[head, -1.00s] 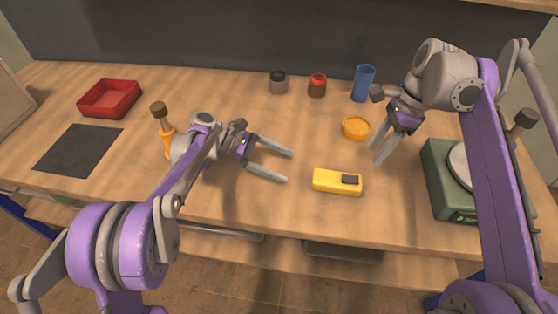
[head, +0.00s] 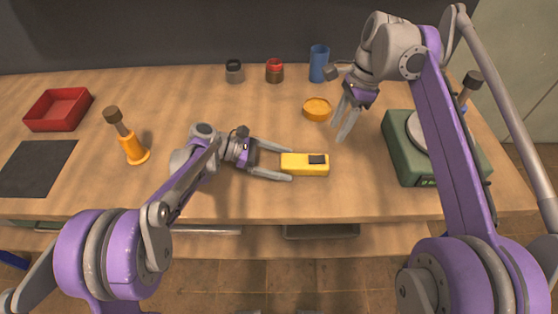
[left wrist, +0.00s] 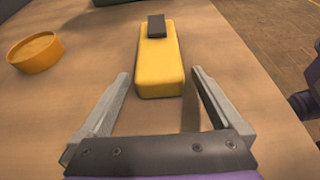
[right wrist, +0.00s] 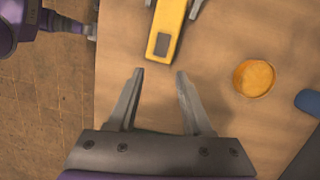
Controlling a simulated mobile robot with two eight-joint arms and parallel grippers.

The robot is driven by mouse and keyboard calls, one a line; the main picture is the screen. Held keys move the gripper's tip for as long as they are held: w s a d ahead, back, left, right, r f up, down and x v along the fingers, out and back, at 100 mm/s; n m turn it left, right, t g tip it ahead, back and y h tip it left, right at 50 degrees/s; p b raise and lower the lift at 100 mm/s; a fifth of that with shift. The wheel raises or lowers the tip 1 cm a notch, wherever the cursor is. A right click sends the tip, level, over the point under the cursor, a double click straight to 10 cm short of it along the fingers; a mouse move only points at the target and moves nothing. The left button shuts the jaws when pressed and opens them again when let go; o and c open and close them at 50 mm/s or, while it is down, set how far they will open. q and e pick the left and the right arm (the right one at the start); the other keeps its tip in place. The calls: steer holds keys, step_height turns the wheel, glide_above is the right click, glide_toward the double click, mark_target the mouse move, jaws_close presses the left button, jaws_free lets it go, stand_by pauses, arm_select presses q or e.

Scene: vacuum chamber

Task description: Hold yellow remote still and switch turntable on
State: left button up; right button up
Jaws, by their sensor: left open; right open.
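The yellow remote (head: 300,168) lies on the bench and has a dark button near its right end. My left gripper (head: 287,163) is open, its fingertips on either side of the remote's left end. In the left wrist view the remote (left wrist: 160,68) has its near end between the fingertips, with gaps on both sides. My right gripper (head: 341,132) is open and empty, above and to the right of the remote. In the right wrist view the remote's button end (right wrist: 160,44) is just beyond its fingertips. A green box with a pale round plate, possibly the turntable (head: 400,150), stands at right.
An orange round dish (head: 317,109) lies behind the remote. A blue cylinder (head: 319,63), a red-topped jar (head: 274,71) and a dark-topped jar (head: 234,71) stand at the back. An orange-based tool (head: 134,150), red tray (head: 58,109) and dark mat (head: 36,168) are at left.

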arm_select(q)
jaws_close()
arm_select(e)
steer(key=shift+c, duration=1.1)
steer(key=a+r+h, duration=0.1)
steer(key=a+r+m+h, duration=0.1)
steer(key=a+r, duration=0.1)
steer(key=a+r+h, duration=0.1)
steer(key=r, duration=0.1)
steer(key=shift+s+a+m+h, duration=0.3)
jaws_close()
steer(key=shift+r+t, duration=0.2)
steer(key=shift+t, duration=0.1)
